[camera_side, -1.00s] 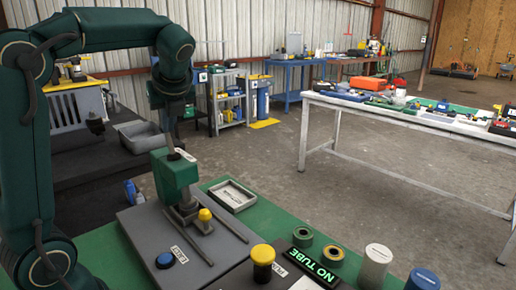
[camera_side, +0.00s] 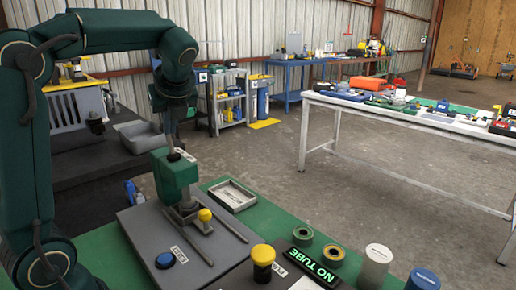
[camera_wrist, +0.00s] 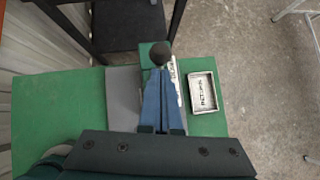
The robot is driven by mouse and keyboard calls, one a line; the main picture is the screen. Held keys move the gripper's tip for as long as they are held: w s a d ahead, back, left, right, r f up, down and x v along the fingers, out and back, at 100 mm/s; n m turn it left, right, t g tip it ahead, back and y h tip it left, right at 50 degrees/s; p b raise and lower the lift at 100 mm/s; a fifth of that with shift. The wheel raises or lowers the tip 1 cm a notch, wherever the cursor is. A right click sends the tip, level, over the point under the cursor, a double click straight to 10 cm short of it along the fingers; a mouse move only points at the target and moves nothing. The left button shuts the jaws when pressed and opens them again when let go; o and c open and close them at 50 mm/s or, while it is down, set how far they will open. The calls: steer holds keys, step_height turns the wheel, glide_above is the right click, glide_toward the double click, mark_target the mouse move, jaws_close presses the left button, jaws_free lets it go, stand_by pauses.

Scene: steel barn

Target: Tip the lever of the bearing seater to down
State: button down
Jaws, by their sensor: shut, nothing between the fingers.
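The bearing seater has a green head (camera_side: 175,176) on a grey base plate (camera_side: 140,222). In the side view my gripper (camera_side: 171,144) points down just above the head. In the wrist view its blue fingers (camera_wrist: 161,76) are together with nothing between them. A dark round knob (camera_wrist: 160,53), which looks like the lever's end, shows just beyond the fingertips. I cannot tell whether they touch it. The lever's shaft and its tilt are not clear in either view.
A yellow-capped part (camera_side: 205,215), a blue button (camera_side: 165,260) and a yellow knob (camera_side: 263,256) stand near the seater. A lit NO TUBE sign (camera_side: 315,268) and several round parts are at right. A shallow grey tray (camera_side: 232,195) lies behind on the green surface.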

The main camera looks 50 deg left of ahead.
steer(key=s+d+r, duration=0.5)
steer(key=d+r, duration=0.4)
steer(key=s+d+f+n+t+h, duration=0.2)
steer(key=s+d+f+n+h, duration=0.1)
steer(key=d+f+n, duration=0.3)
steer(key=s+d+f+n+t+h, duration=0.1)
steer(key=s+d+f+n+h, duration=0.2)
steer(key=f+n, duration=0.8)
steer(key=d+n+h, duration=0.2)
steer(key=d+n, duration=0.1)
steer(key=shift+t, duration=0.4)
